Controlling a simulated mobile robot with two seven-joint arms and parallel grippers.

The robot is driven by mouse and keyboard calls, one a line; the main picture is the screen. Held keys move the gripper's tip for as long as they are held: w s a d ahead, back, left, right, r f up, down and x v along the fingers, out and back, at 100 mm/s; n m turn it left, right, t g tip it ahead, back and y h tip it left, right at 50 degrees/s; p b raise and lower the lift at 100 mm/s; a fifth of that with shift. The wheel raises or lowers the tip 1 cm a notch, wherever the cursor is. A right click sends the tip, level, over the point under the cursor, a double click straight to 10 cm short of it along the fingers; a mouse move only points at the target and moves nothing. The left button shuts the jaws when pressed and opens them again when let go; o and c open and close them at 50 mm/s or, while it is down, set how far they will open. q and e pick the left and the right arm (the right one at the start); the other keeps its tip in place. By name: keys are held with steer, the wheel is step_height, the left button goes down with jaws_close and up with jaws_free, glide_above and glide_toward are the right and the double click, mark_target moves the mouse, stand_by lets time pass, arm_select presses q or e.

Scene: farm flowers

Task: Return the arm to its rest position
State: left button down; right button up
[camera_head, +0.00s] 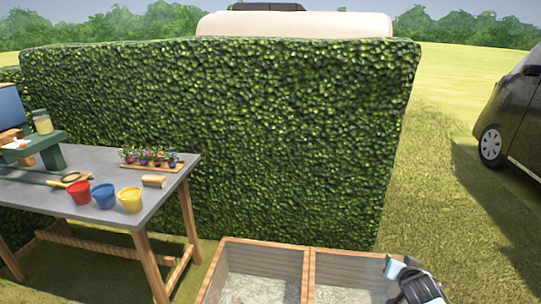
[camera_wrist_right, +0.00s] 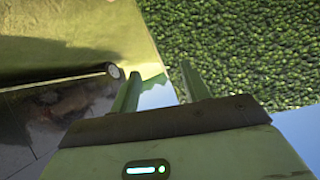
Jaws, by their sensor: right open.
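My right gripper (camera_wrist_right: 160,82) is open in the right wrist view. Its two green fingers stand apart, and I see nothing between them except the background. Beyond them are a hedge (camera_wrist_right: 240,45), grass and a dark car (camera_wrist_right: 65,115). In the head view, part of my right arm shows at the lower right, in front of the right edge of the wooden planter boxes. I cannot make out the fingers there. My left arm and left gripper are not in view.
A grey-topped table (camera_head: 100,163) at the left bears red (camera_head: 79,192), blue (camera_head: 104,196) and yellow (camera_head: 130,200) pots and a flower tray (camera_head: 150,163). Gravel-filled wooden planter boxes (camera_head: 309,262) stand at bottom centre. A hedge (camera_head: 220,130) stands behind. A car (camera_head: 515,120) is at right.

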steer(key=w+a+r+n+t+y, duration=0.2)
steer(key=w+a+r+n+t, duration=0.1)
steer(key=r+n, duration=0.5)
steer(key=s+a+f+n+g+y, duration=0.1)
steer(key=s+a+f, duration=0.5)
steer(key=s+f, duration=0.4)
steer(key=s+a+f+n+g+y, duration=0.1)
steer(key=s+a+f+g+y, duration=0.1)
steer(key=s+a+f, duration=0.55)
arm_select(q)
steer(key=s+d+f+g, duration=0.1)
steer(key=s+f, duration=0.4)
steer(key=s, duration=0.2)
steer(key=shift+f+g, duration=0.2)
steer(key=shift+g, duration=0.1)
arm_select(e)
steer(key=s+a+f+g, duration=0.1)
steer(key=s+a, duration=0.1)
steer(key=s, duration=1.2)
steer(key=s+a+f+m+g+y, duration=0.1)
steer(key=s+a+f, duration=0.1)
steer(key=s, duration=1.2)
steer(key=shift+a+f+m+g, duration=0.3)
steer(key=shift+a+g, duration=0.1)
steer(key=shift+a, duration=0.2)
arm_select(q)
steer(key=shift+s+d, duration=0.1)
arm_select(e)
steer(key=shift+s, duration=0.1)
